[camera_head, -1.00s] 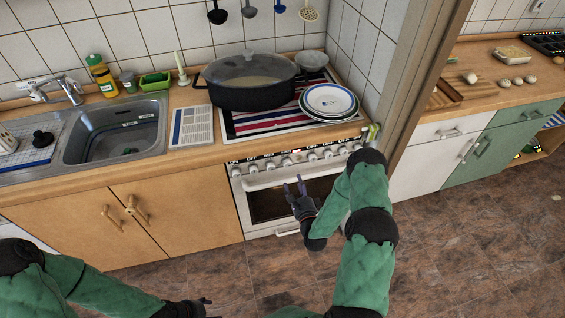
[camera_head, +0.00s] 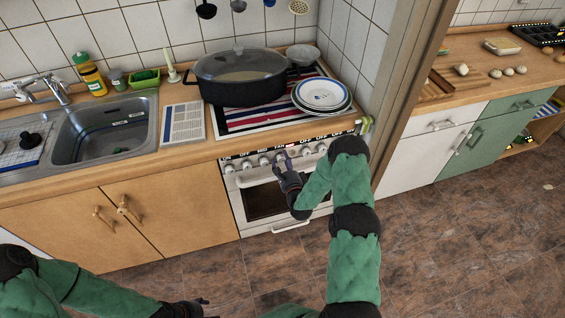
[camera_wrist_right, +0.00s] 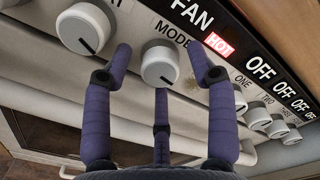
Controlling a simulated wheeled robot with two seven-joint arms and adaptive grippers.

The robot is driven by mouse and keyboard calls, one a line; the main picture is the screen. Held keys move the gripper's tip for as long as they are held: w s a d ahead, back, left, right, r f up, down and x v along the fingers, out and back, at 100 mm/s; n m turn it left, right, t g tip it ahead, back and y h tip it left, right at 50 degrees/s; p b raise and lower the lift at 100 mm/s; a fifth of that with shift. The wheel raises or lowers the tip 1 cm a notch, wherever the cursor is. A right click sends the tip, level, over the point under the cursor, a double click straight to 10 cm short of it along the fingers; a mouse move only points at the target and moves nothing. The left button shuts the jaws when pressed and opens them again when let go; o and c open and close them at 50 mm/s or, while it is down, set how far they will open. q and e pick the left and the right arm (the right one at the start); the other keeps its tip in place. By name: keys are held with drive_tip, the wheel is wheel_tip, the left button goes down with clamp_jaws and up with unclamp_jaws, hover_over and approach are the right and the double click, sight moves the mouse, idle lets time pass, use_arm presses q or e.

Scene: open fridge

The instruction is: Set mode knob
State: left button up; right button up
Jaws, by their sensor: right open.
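The mode knob (camera_wrist_right: 159,65) is a white round knob under the word MODE on the stove's black-labelled panel. Its dark pointer mark sits at the lower right of its face. My right gripper (camera_wrist_right: 161,60) is open, with purple fingers on the left and right of the knob and a third finger below it. I see no clear contact between fingers and knob. In the head view the right gripper (camera_head: 281,162) is up at the knob row of the white stove (camera_head: 234,207). My left gripper (camera_head: 203,302) is low at the bottom edge, away from the stove; its finger state is unclear.
Another white knob (camera_wrist_right: 83,28) is close left of the right gripper, and several smaller knobs (camera_wrist_right: 257,116) line up to the right. A red HOT label (camera_wrist_right: 218,45) is lit. A large pot (camera_head: 242,88) and stacked plates (camera_head: 323,95) stand above the panel.

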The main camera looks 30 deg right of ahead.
drive_tip(key=c, duration=1.2)
drive_tip(key=shift+o, duration=0.2)
drive_tip(key=shift+n, duration=0.3)
drive_tip(key=n+b, duration=0.2)
drive_tip(key=n, duration=0.1)
drive_tip(key=shift+n, duration=0.3)
drive_tip(key=n+b, duration=0.3)
drive_tip(key=n, duration=0.2)
drive_tip(key=n+b, duration=0.2)
drive_tip(key=n, duration=0.3)
drive_tip(key=shift+d+n+b, duration=0.1)
drive_tip(key=shift+n+b, duration=0.25)
drive_tip(key=shift+n, duration=0.05)
drive_tip(key=n+b, duration=0.2)
drive_tip(key=n, duration=0.2)
drive_tip(key=shift+r+n, duration=0.1)
drive_tip(key=shift+n, duration=0.3)
